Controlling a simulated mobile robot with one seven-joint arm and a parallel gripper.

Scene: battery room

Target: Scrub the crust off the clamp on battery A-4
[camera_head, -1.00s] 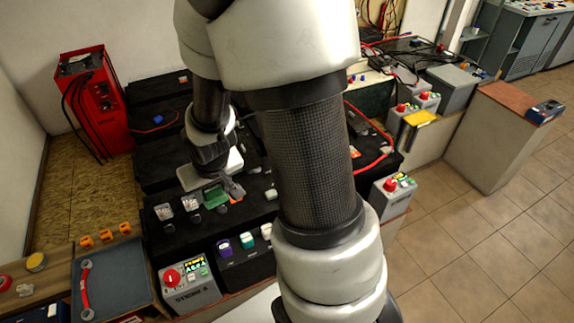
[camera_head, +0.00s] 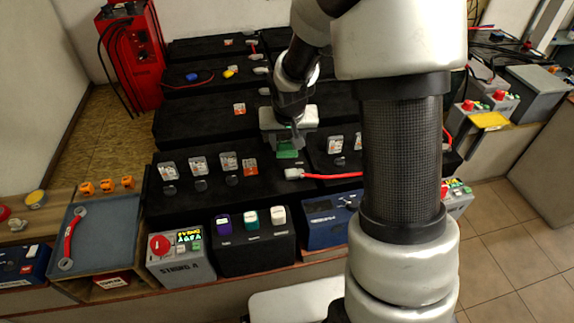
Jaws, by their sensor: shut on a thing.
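My gripper (camera_head: 288,141) is shut on a small green block-like thing (camera_head: 287,151), which could be a scrubber. The gripper hides much of it. It is over the black batteries, just behind and above a grey clamp (camera_head: 293,174) on a red cable. I cannot tell whether the green thing touches anything. The clamp sits on a black battery top (camera_head: 265,188); I cannot make out crust on it. No A-4 label is readable, so I cannot tell which battery it is. Smaller pale clamps lie at the back, one of them (camera_head: 261,71) near the rear rows.
In front stand a grey control box (camera_head: 180,262) and a black holder (camera_head: 253,252) with purple, teal and white items. A red charger (camera_head: 130,60) stands back left. My arm hides the right batteries.

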